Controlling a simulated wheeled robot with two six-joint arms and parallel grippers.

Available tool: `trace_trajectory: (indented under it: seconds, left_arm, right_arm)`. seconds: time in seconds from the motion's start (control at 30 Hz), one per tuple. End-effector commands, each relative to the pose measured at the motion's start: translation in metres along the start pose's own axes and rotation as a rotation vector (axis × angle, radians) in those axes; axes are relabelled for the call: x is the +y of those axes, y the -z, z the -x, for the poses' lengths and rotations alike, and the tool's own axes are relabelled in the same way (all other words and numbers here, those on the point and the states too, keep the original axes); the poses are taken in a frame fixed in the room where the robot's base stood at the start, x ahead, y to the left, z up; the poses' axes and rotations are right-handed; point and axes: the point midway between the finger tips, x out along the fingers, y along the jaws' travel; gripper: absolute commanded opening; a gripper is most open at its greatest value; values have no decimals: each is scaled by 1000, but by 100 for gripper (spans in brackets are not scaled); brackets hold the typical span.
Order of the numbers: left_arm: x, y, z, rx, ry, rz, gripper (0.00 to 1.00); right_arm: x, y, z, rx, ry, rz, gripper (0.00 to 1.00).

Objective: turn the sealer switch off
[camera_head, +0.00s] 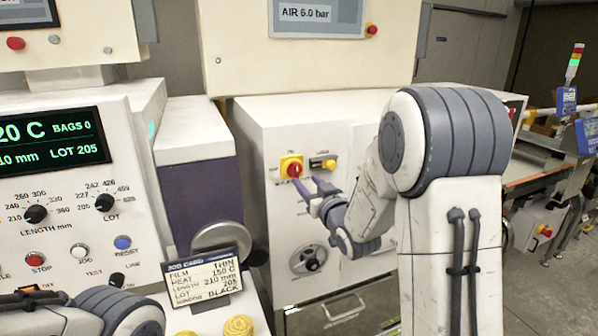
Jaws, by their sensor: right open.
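A red rotary switch (293,169) on a yellow plate is on the front of the white cabinet (262,130), in the middle of the view. A second, black and yellow control (322,164) is just right of it. Their labels are too small to read, so I cannot tell which is named the sealer switch. My right gripper (311,188) is open, with its fingers pointing up and left just below the two controls. No object shows between its fingers, and I cannot tell whether they touch the red switch. My left gripper is out of view; only part of my left arm shows at the bottom left.
A control panel (62,180) with a display, knobs and buttons stands left. A job card (204,279) stands before a grey disc (217,236). An overhead box (290,55) reads AIR 6.0 bar. A conveyor (533,178) is right.

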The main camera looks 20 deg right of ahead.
Motion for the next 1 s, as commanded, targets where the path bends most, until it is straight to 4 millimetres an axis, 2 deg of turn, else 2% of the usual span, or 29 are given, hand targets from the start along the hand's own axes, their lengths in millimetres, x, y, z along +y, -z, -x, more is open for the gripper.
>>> trace_trajectory:
  seconds: [0.1, 0.3, 0.5, 0.7, 0.73, 0.8, 0.87, 1.0]
  left_arm:
    - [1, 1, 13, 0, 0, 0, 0]
    - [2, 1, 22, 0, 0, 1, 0]
    - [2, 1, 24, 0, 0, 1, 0]
    - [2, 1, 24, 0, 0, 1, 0]
    - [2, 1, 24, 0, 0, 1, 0]
    - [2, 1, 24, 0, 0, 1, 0]
    - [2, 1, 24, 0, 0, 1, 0]
    - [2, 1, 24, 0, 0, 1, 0]
  right_arm:
    - [-1, 2, -24, -3, 2, 0, 50]
    - [-1, 1, -51, -3, 2, 0, 50]
    - [-1, 0, -61, -2, 1, 0, 50]
    - [-1, -1, -61, -2, 0, 0, 50]
    - [-1, -1, -61, -2, 0, 0, 46]
    - [-1, 0, -61, -2, 0, 0, 19]
    - [-1, 0, -60, -2, 0, 0, 0]
    - [-1, 0, -60, -2, 1, 0, 0]
